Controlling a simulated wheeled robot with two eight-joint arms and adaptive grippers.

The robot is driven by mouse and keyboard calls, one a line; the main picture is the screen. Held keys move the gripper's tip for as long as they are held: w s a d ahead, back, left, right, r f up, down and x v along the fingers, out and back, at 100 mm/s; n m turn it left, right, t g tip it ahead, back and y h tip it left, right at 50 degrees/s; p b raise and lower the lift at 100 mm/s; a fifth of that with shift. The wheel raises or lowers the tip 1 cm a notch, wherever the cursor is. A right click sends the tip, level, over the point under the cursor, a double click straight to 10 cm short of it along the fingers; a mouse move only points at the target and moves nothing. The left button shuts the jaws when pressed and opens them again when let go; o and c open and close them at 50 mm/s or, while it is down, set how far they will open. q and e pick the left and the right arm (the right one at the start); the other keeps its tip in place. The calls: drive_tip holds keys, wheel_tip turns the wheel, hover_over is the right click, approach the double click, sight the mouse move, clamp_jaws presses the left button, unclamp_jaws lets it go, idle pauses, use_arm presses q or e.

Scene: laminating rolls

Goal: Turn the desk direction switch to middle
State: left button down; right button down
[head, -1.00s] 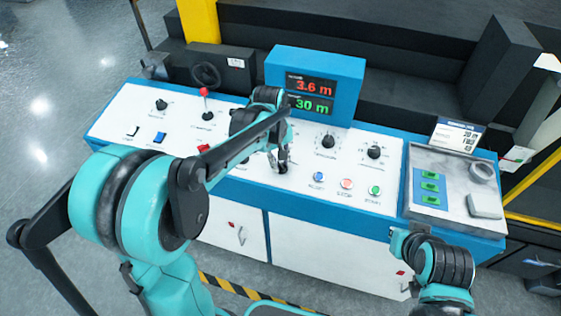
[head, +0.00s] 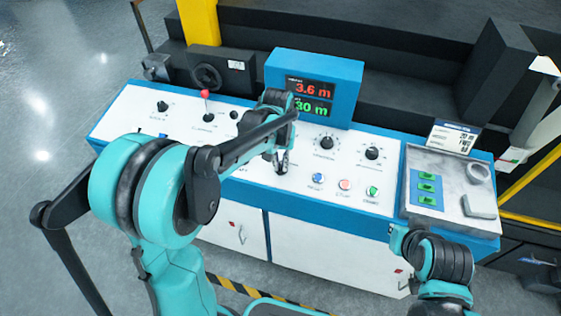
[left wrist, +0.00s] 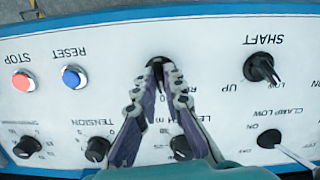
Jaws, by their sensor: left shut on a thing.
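The direction switch, a black knob (left wrist: 156,62) on the white control panel, shows only at its top in the left wrist view; its label and pointer are hidden by the fingers. My left gripper (left wrist: 159,73) is shut on this knob, its two purple-grey fingers on either side of it. In the head view my left gripper (head: 281,164) is low over the middle of the panel, below the display, and hides the switch. I cannot tell which position the switch points to. My right arm is at the lower right, but its fingers do not show.
The blue display (head: 315,88) reads 3.6 m and 30 m. The red stop button (left wrist: 23,81) and blue reset button (left wrist: 74,77) are near the switch. The shaft knob (left wrist: 262,68) and tension knob (left wrist: 97,149) are close too. A red-topped lever (head: 206,105) stands left.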

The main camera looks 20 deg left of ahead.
sight(280, 167)
use_arm(q)
drive_tip(key=shift+f+m, duration=0.1)
drive_tip(key=shift+m, duration=0.5)
drive_tip(key=shift+s, duration=0.1)
drive_tip(key=shift+d, duration=0.1)
drive_tip(key=c, duration=1.6)
unclamp_jaws()
drive_tip(key=shift+f, duration=0.1)
wheel_tip(280, 167, up, 12)
drive_tip(key=shift+s+r, duration=0.1)
drive_tip(key=shift+s, duration=0.05)
